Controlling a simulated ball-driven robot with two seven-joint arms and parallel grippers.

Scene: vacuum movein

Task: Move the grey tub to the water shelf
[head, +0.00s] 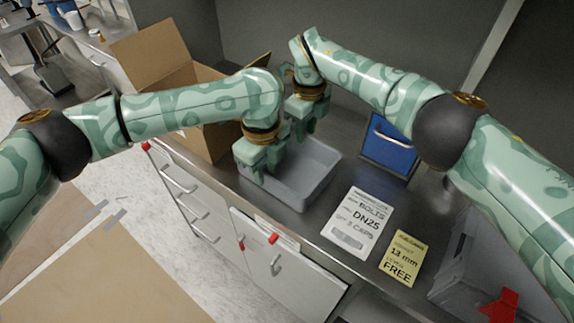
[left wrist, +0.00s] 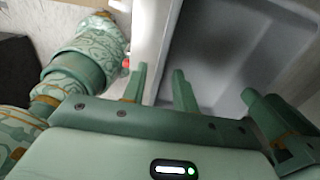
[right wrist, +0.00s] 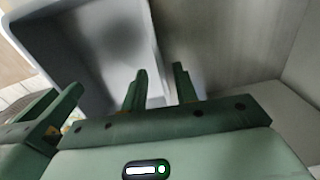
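The grey tub (head: 311,180) is an open, empty rectangular bin standing on the metal counter. My left gripper (head: 262,165) is at its left rim in the head view. In the left wrist view its fingers (left wrist: 160,85) are apart, one on each side of the tub's wall (left wrist: 152,35). My right gripper (head: 303,118) is at the tub's far rim. In the right wrist view its fingers (right wrist: 158,80) also stand apart on either side of the wall (right wrist: 153,50). Both grippers look open, with gaps at the rim. No shelf labelled for water is identifiable.
An open cardboard box (head: 165,75) stands left of the tub. A white BOLTS card (head: 358,222) and a yellow FREE note (head: 403,258) lie on the counter. A grey container (head: 470,255) is at right.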

